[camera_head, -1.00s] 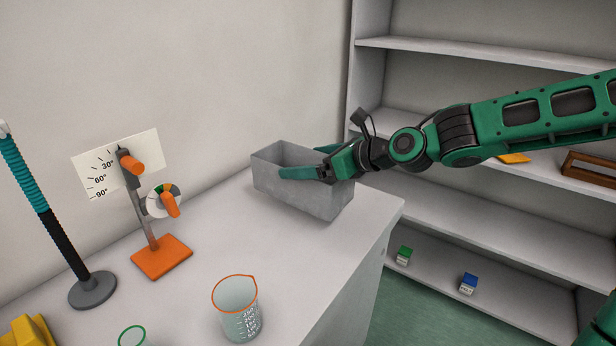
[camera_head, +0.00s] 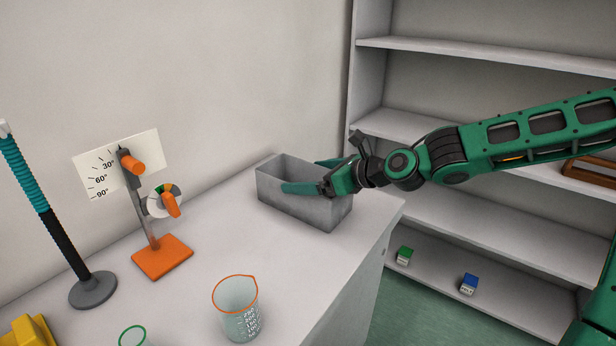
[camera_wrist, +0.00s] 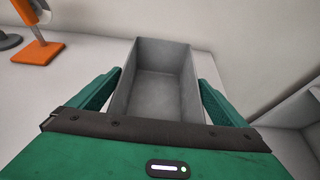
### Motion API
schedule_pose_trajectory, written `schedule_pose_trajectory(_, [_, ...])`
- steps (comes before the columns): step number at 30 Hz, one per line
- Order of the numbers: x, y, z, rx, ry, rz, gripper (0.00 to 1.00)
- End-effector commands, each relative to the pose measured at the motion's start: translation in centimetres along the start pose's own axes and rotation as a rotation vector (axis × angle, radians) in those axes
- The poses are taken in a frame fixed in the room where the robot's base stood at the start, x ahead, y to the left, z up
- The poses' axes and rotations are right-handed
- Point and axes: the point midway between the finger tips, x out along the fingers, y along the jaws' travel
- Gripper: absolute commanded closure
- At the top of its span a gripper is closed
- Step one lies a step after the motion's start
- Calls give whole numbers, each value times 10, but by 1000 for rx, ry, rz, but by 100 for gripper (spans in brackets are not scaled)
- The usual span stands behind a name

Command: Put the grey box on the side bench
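The grey box (camera_head: 318,212) is an open-topped, empty, long box. It sits upright on the white bench top (camera_head: 225,225), near the wall and the bench's right end. The contact of the far finger is partly hidden in the head view.
An orange-based stand (camera_head: 163,256) with a dial, a teal-and-black rod on a round base (camera_head: 92,290) and a glass beaker (camera_head: 236,308) stand left of the box. Shelves (camera_head: 480,225) with small blue and green items are at the right. Bench between box and beaker is clear.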

Motion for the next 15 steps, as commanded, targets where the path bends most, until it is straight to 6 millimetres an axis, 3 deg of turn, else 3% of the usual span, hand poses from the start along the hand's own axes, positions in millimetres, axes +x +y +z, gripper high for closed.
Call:
schedule_pose_trajectory(8, [-1,0,2,0,-1,-1,0])
schedule_pose_trajectory(15, [-19,-2,1,-1,0,-4,0])
